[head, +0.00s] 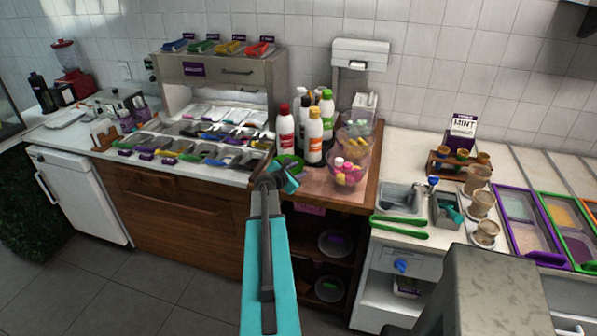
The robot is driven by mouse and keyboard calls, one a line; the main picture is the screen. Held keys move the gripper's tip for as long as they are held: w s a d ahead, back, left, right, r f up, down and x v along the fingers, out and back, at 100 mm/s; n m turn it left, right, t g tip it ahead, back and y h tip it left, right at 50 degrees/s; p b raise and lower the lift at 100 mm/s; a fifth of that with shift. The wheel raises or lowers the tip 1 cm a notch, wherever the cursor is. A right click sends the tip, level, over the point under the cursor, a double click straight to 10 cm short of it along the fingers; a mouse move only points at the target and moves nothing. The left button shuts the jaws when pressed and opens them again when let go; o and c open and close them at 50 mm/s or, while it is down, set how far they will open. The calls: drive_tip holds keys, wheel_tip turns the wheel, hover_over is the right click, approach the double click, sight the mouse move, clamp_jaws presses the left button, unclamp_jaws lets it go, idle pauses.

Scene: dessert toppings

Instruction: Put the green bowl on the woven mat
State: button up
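A green bowl (290,160) shows as a green rim at the left front of the wooden counter section, beside the bottles. My gripper (291,179) has teal fingers and lies right in front of the bowl, hiding its lower part. I cannot tell if the fingers touch or grip it, or whether they are open. I cannot pick out a woven mat with certainty. A flat pinkish-brown surface (322,189) lies in front of the bottles, but its texture is too small to tell.
Several sauce bottles (314,135) stand behind the bowl. Clear bowls with colourful contents (345,176) stand to the right. Topping trays (190,146) fill the left counter. Green tongs (399,227), a sink (398,198) and cups (481,203) are at the right.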

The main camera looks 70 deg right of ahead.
drive_tip(key=b+v, duration=0.3)
drive_tip(key=v, duration=0.9)
drive_tip(key=shift+f, duration=0.1)
drive_tip(key=shift+w, duration=0.1)
idle(0.8)
